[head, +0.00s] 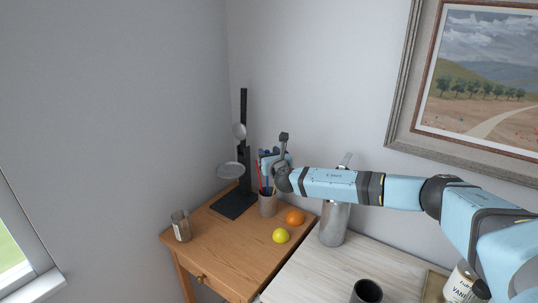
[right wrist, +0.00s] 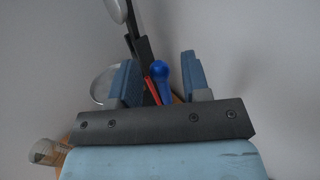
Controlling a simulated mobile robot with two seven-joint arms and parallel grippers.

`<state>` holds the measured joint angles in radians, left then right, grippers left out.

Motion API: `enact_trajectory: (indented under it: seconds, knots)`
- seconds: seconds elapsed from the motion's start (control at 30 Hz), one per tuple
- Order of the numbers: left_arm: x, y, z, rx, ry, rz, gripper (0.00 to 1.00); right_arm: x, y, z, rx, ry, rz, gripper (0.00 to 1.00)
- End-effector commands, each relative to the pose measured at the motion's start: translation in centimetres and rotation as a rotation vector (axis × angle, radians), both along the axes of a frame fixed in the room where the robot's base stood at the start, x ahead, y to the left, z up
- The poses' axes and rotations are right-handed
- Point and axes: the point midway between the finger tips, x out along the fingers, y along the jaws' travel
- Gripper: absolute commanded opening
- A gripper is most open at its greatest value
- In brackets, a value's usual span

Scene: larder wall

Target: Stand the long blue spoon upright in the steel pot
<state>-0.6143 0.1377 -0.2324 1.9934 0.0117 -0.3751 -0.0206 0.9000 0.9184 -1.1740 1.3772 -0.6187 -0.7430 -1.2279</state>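The long blue spoon shows its round blue end (right wrist: 161,69) between the two fingers of my right gripper (right wrist: 160,82) in the right wrist view. The fingers are apart, with gaps beside the spoon. In the head view my right gripper (head: 269,161) is above a beige holder (head: 267,206) on the wooden table; red and blue handles stand in the holder, and the spoon's lower part is hidden. A tall grey metal vessel (head: 333,225), seemingly the steel pot, stands on the pale table, partly hidden by my right arm. My left gripper is not in view.
A black stand (head: 245,175) with a round pan is left of the holder. A glass jar (head: 181,227), a lemon (head: 281,236) and an orange (head: 295,217) are on the wooden table (head: 228,254). A dark cup (head: 366,292) and a labelled jar (head: 459,284) are at the front right.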

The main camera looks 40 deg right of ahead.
Motion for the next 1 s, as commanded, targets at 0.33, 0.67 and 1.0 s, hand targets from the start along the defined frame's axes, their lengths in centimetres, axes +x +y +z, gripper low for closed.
enact_trajectory:
  seconds: [0.33, 0.67, 1.0]
  knots:
    - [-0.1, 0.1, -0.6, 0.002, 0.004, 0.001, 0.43, -2.7, 0.8, -0.2, 0.001, 0.002, 0.002, 0.43]
    - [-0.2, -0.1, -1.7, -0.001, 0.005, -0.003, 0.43, -9.9, 2.9, -0.4, 0.000, 0.002, 0.001, 0.43]
    - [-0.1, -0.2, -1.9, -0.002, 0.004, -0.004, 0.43, -13.2, 3.9, -0.1, 0.000, 0.000, 0.000, 0.43]
